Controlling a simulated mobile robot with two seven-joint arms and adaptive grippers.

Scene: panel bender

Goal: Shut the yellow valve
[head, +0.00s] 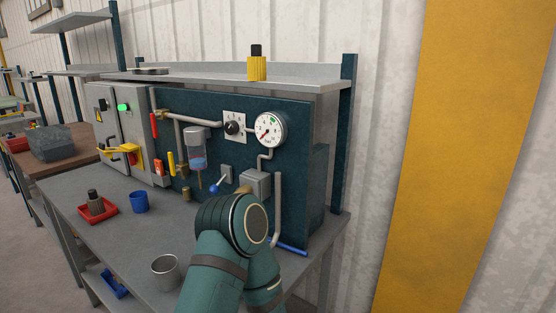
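A narrow yellow lever handle (171,163), which looks like the yellow valve, stands upright on the dark teal panel (290,120). It is left of the clear filter bowl (197,150). The valve body behind the handle is too small to make out. A teal arm of mine rises from the bottom centre in front of the panel's lower right part, apart from the yellow handle in the picture. Neither gripper shows in the head view.
A red lever (154,125), a blue-knobbed lever (214,187) and a gauge (270,129) are on the panel. A red tray (83,215), a blue cup (139,202) and a metal cup (164,269) stand on the grey bench. A yellow-bodied bottle (257,68) stands on the shelf above.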

